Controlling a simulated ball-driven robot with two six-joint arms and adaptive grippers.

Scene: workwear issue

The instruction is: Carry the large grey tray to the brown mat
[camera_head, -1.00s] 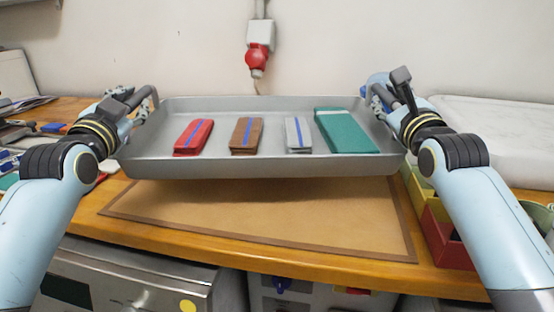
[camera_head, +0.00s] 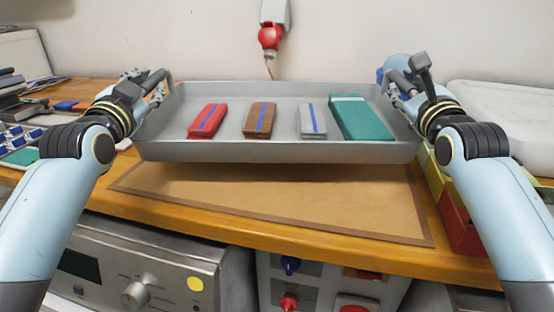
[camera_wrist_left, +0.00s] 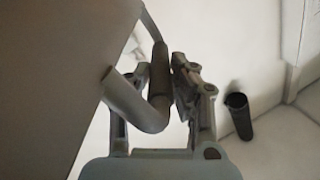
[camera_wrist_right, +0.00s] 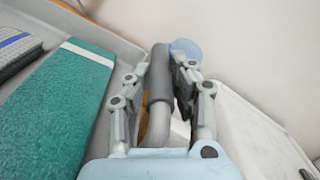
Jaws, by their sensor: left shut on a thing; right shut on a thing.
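The large grey tray (camera_head: 280,151) is held in the air above the brown mat (camera_head: 290,205), which lies on the wooden table. In the tray lie a red folded item (camera_head: 207,120), a brown one (camera_head: 259,119), a grey one (camera_head: 313,120) and a larger green one (camera_head: 362,119). My left gripper (camera_head: 158,88) is shut on the tray's left handle, which shows in the left wrist view (camera_wrist_left: 150,115). My right gripper (camera_head: 392,88) is shut on the right handle, which shows in the right wrist view (camera_wrist_right: 158,95). The tray hides the mat's back part.
Coloured bins (camera_head: 456,215) stand to the right of the mat. A white tray or lid (camera_head: 505,120) lies behind them. Small blue items (camera_head: 22,138) lie at the left. A red plug (camera_head: 270,37) hangs on the wall. Appliances (camera_head: 140,270) stand under the table edge.

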